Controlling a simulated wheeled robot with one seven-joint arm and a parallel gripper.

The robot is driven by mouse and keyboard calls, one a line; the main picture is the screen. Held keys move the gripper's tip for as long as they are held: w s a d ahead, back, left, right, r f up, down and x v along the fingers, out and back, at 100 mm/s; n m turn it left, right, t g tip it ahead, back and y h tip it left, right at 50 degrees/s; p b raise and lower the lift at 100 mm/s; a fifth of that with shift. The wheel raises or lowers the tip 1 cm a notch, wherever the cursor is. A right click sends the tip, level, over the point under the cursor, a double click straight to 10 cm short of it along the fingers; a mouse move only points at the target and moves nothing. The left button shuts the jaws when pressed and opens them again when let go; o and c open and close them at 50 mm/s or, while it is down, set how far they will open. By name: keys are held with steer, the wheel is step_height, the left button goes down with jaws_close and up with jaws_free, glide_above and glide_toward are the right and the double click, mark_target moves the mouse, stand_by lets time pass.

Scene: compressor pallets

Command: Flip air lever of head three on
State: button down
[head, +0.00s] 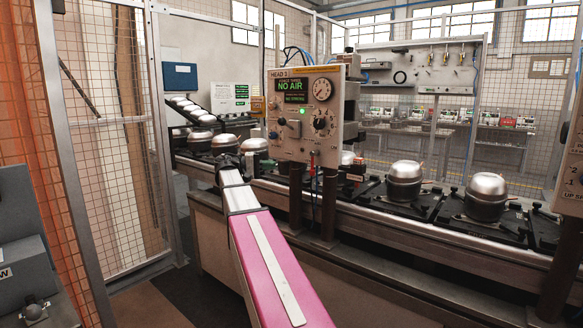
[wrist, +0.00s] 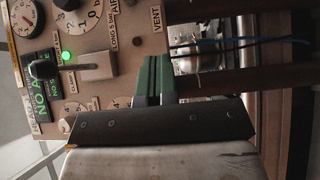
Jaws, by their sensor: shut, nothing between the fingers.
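A beige control panel (head: 306,92), apparently marked HEAD 3, stands over the conveyor; its green display (head: 294,84) reads NO AIR. It also fills the upper left of the wrist view (wrist: 95,40), turned sideways. A grey lever (wrist: 85,68) with a black end sticks out of it by a lit green lamp (wrist: 67,56). A small lever (head: 315,155) sits at the panel's lower edge, by AIR and VENT lettering in the wrist view. I cannot tell which is the air lever. My gripper (wrist: 153,80) has green fingers, closed and empty, below the panel's edge and apart from the grey lever.
Silver compressors (head: 405,182) on dark pallets stand along the conveyor (head: 420,240), right and left of the panel. Dark posts (head: 328,205) support the panel. Mesh fencing (head: 110,170) stands at left. Another panel (head: 572,165) is cut off at the right edge.

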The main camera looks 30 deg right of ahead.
mark_target(312, 165)
steer(key=s+a+x, duration=0.1)
steer(key=s+x, duration=0.1)
steer(key=x, duration=1)
steer(key=shift+s+d, duration=0.15)
steer(key=shift+s, duration=0.2)
